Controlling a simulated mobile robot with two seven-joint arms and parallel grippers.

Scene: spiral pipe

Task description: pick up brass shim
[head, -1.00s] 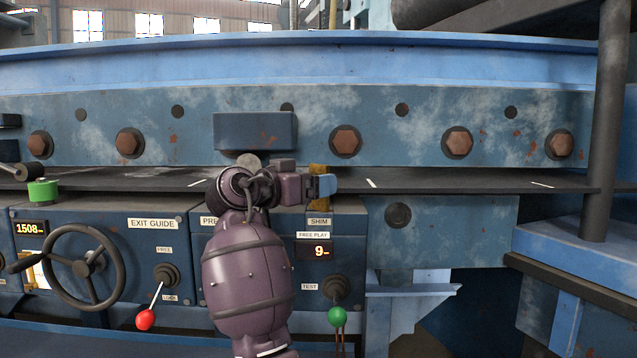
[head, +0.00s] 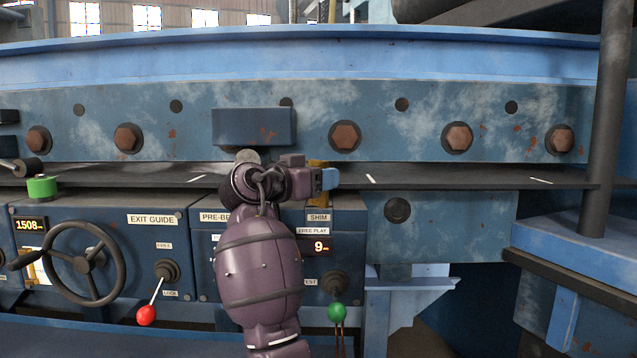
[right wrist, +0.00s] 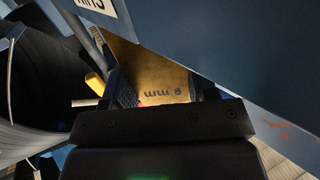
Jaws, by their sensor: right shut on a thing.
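The brass shim (right wrist: 150,68) fills the middle of the right wrist view, a flat yellow-brown plate with an upside-down "mm" marking. It lies between the fingers of my right gripper (head: 326,180), which is shut on it. My left gripper is not in view.
A dark ledge (head: 450,180) runs along the machine behind the gripper. Below is a panel with a 9 display (head: 320,246), a green-knobbed lever (head: 337,312), a red-knobbed lever (head: 147,315) and a handwheel (head: 85,264). A bolted beam (head: 400,125) is above.

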